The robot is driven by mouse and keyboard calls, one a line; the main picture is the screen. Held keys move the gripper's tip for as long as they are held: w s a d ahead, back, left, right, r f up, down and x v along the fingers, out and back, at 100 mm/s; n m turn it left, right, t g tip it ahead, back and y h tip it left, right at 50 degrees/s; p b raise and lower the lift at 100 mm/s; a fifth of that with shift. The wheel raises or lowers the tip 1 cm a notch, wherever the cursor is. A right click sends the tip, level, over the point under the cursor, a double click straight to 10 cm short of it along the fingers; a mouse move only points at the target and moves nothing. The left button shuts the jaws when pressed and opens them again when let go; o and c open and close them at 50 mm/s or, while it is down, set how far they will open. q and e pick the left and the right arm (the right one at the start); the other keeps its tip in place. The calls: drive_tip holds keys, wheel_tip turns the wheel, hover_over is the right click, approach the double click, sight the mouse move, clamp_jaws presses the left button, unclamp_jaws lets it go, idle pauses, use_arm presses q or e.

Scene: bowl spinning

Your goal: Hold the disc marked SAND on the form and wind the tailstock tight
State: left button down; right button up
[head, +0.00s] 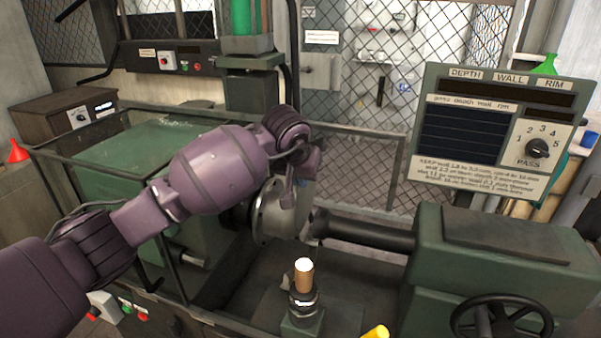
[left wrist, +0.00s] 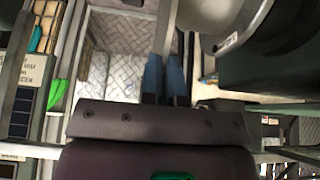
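A round grey metal disc (head: 268,212) stands upright at the headstock, left of the tailstock ram (head: 365,232). I cannot read a SAND mark on it, and the form behind it is mostly hidden. My left gripper (head: 291,190) is at the disc's upper right edge. In the left wrist view, its two blue fingers (left wrist: 165,78) are close together with a thin grey edge between them, which looks like the disc edge-on. The ram's dark tip is close to the disc's face; contact is unclear. The dark tailstock handwheel (head: 500,318) is at the lower right. My right gripper is not in view.
The green tailstock body (head: 505,255) fills the right side. A DEPTH, WALL, RIM panel (head: 490,135) stands behind. A guard rail (head: 375,133) and mesh fence are at the back.

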sight(300, 207)
use_arm(q)
drive_tip(key=shift+f+b, duration=0.55)
drive_tip(key=shift+f, duration=1.25)
drive_tip(key=shift+f+b, duration=1.15)
drive_tip(key=shift+f, duration=1.1)
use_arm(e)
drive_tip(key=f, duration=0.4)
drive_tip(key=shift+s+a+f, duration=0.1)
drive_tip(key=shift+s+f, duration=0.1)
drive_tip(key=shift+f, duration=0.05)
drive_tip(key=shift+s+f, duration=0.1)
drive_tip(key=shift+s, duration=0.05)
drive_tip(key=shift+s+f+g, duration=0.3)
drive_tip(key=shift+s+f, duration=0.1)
